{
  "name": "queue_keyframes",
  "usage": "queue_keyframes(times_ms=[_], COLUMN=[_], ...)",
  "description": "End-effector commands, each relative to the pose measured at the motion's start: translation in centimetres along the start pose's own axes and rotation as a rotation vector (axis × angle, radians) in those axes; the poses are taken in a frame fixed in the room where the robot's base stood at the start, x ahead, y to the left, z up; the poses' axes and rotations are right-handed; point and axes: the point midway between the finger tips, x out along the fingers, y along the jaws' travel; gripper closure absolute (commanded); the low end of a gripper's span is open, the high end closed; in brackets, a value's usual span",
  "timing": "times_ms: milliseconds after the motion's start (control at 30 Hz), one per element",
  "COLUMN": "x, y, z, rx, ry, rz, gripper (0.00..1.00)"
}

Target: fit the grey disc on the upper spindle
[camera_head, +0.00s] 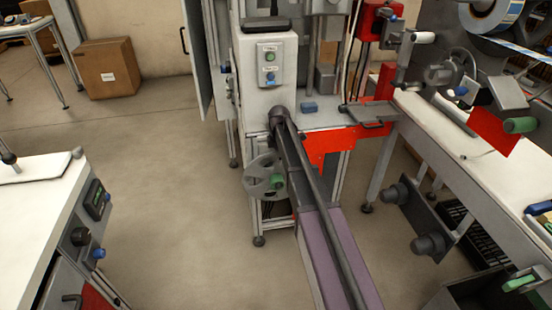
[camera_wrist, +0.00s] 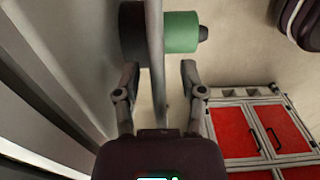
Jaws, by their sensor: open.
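The grey disc (camera_head: 258,172), a spoked reel, stands upright left of my arm in the head view, with a green cylinder (camera_head: 277,182) at its middle. In the wrist view a thin grey disc (camera_wrist: 157,35) shows edge-on, with a green cylinder (camera_wrist: 181,32) on its right and a dark cylinder (camera_wrist: 132,30) on its left. My gripper (camera_wrist: 159,72) is open, its fingers on either side of the disc's rim with gaps visible. My arm hides the gripper in the head view. I cannot tell which spindle is the upper one.
A white machine (camera_head: 262,75) stands behind the disc. A panel with two dark cylinders (camera_head: 428,244) hangs below the right bench (camera_head: 480,165). A white cabinet (camera_head: 30,215) is at left. Floor between is clear. Red doors (camera_wrist: 283,128) show in the wrist view.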

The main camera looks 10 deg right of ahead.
Motion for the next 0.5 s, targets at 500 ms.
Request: queue_keyframes(times_ms=[500], x=[1.39], y=[0.0], z=[-0.1], rx=[-0.001], ry=[0.0], rz=[0.0], gripper=[0.47])
